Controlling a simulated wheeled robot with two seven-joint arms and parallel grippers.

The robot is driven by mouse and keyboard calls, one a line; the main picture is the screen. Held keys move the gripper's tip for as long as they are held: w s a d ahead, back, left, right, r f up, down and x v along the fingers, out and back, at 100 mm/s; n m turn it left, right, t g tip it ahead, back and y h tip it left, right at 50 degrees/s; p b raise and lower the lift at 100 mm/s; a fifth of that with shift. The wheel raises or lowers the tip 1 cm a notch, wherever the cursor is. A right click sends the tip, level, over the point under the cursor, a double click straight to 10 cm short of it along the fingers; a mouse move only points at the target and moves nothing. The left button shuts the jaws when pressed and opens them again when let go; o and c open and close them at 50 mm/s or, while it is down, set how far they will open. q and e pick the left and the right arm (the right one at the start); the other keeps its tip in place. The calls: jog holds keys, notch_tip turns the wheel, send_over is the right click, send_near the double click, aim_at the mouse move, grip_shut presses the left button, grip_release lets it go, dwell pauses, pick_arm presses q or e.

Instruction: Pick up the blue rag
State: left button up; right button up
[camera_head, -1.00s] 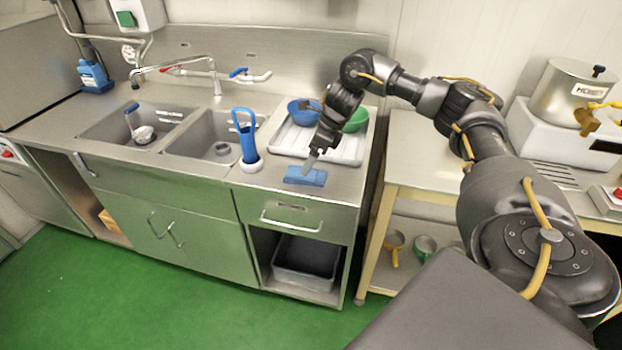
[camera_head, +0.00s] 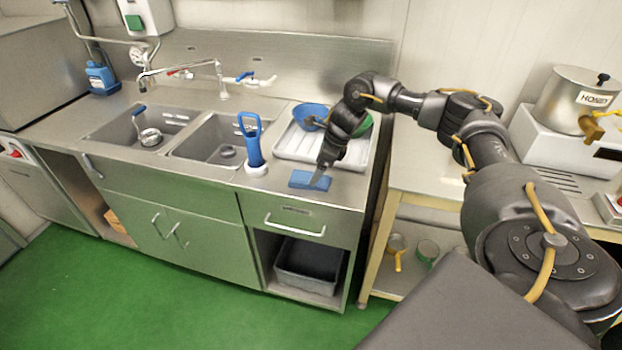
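The blue rag (camera_head: 300,181) lies flat on the steel counter near its front edge, above the drawer. My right gripper (camera_head: 318,180) points down at the right part of the rag, with its fingertips over or touching it. The fingers are small and seen edge-on, so I cannot tell whether they are open or shut, or whether they hold any cloth. My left gripper is not in view.
A blue tool in a white-based holder (camera_head: 254,150) stands just left of the rag. Behind are a white drainer tray (camera_head: 290,150) and a blue bowl (camera_head: 308,115). Two sinks lie to the left, and a wooden-legged table (camera_head: 420,170) stands to the right.

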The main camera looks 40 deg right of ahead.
aim_at(310, 177)
jog(key=x, duration=0.2)
jog(key=p+x, duration=0.1)
jog(key=shift+w+a+f, duration=0.1)
jog(key=shift+w+f, duration=0.15)
jog(key=shift+w, duration=0.15)
jog(key=shift+w+f, duration=0.1)
jog(key=shift+f, duration=0.2)
jog(key=shift+c, duration=0.3)
jog(key=c, duration=1)
jog(key=shift+r, duration=0.15)
